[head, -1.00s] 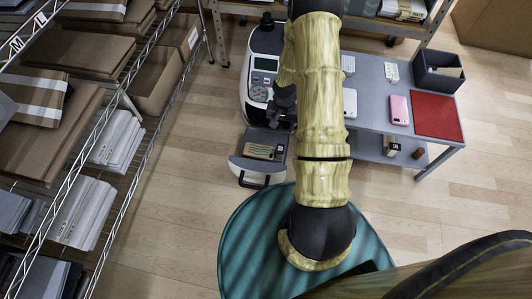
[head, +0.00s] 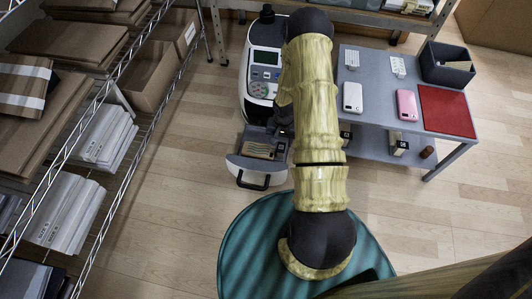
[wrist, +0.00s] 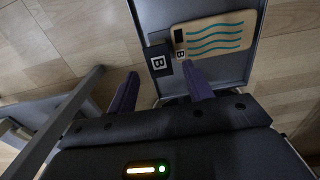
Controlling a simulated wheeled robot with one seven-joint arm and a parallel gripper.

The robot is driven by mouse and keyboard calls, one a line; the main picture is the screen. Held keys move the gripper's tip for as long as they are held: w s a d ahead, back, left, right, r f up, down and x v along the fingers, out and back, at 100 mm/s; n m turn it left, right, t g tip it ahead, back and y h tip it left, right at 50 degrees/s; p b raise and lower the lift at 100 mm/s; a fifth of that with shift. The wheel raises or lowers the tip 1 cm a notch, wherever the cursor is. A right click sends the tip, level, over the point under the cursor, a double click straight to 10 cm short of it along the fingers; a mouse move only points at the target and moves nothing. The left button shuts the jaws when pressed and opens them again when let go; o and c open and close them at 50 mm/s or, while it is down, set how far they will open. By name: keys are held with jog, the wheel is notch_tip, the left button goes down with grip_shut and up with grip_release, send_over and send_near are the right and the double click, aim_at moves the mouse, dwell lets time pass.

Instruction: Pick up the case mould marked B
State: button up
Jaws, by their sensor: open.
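In the wrist view a dark block with a white label reading B (wrist: 158,62), the case mould, lies in the grey drawer at its left side. Beside it is a light wooden panel with teal wavy lines (wrist: 215,36), with a smaller B label at its near end. My gripper (wrist: 160,84) is open and empty, its two purple fingers apart; the mould shows just beyond the gap between them. In the head view the panel (head: 258,150) shows in the pulled-out drawer (head: 247,164) of the press; my arm largely hides the gripper and mould.
The white press (head: 262,85) stands behind the drawer. At right is a grey table (head: 385,120) with phones, a red mat (head: 446,110) and a dark bin (head: 447,65); small labelled blocks sit on its lower shelf. A wire rack (head: 100,130) fills the left.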

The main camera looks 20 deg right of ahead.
aim_at(281, 147)
notch_tip(281, 147, down, 5)
jog(key=b, duration=0.4)
jog(key=shift+f+b, duration=0.1)
jog(key=shift+b, duration=0.25)
jog(key=shift+s, duration=0.1)
grip_shut()
